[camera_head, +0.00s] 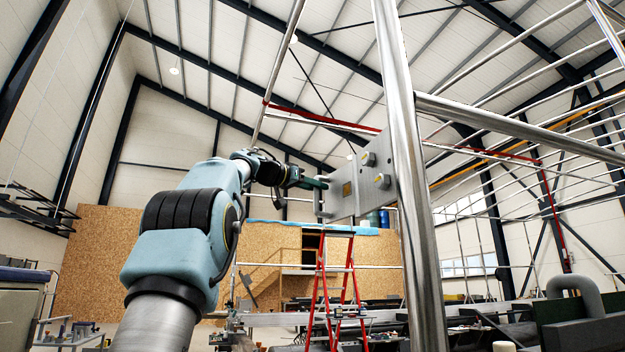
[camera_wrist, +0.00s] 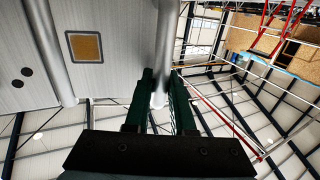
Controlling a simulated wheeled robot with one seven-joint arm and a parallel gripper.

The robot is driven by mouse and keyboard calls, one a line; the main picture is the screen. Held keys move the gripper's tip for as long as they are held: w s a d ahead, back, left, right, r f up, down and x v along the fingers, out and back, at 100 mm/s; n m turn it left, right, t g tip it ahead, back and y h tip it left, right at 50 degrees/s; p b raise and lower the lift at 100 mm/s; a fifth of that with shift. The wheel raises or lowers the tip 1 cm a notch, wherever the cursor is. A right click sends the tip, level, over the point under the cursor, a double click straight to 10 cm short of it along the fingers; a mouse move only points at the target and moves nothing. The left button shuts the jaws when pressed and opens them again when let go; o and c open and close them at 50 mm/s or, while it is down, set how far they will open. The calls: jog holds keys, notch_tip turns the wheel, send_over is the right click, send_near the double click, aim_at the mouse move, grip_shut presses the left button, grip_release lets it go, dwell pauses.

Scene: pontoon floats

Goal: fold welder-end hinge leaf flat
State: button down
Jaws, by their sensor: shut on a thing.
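The hinge leaf (camera_head: 348,188) is a grey metal plate with round bolt heads and a small yellow-brown square label. It juts left from a thick upright steel post (camera_head: 408,180) in the head view. In the wrist view the leaf (camera_wrist: 118,72) fills the upper left, with the label clearly seen. A slim metal handle bar (camera_wrist: 166,45) runs along its outer edge. My gripper (camera_head: 322,184) reaches this edge from the left. In the wrist view its dark green fingers (camera_wrist: 162,82) stand on both sides of the bar, shut on it. The exact contact is partly hidden.
Steel rails (camera_head: 530,133) run right from the post. A red stepladder (camera_head: 335,270) stands below and behind the leaf, before a chipboard wall (camera_head: 120,260). A grey curved pipe (camera_head: 575,290) is at the lower right. Open air lies left of the leaf.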

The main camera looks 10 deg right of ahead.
jog(key=shift+w+d+r+p, duration=0.15)
jog(key=shift+w+d+p, duration=0.1)
jog(key=shift+w+p, duration=0.05)
jog(key=shift+w+d+m+g+h+p, duration=0.3)
jog(key=shift+w+m+g+p, duration=0.1)
jog(key=shift+g, duration=0.1)
jog(key=shift+w+d+m+g+p, duration=0.15)
jog(key=shift+d+m+g+p, duration=0.15)
jog(key=shift+d+m+g, duration=0.1)
jog(key=c, duration=1)
grip_release()
jog(key=shift+c, duration=0.2)
jog(key=shift+a, duration=0.1)
jog(key=b+v, duration=0.4)
jog(key=v, duration=0.6)
jog(key=shift+a+f+b, duration=0.3)
jog(key=shift+a, duration=0.05)
